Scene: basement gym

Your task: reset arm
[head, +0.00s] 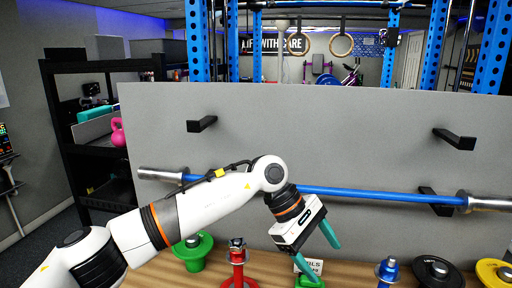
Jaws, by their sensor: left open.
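My left arm comes in from the lower left, and my left gripper (318,243) hangs in front of the grey panel, pointing down and to the right. Its two green fingers are apart, with nothing seen between them. The fingertips are above the back of the wooden table, close in the picture to a small sign (310,265) and a green item (309,282). My right gripper is not in view.
A blue bar (375,194) with silver ends lies across the grey panel (350,130), which has black pegs (455,139). On the wooden table (345,275) are a green (194,252), a red (238,266), a blue (387,270), a black (437,272) and a yellow piece (493,272).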

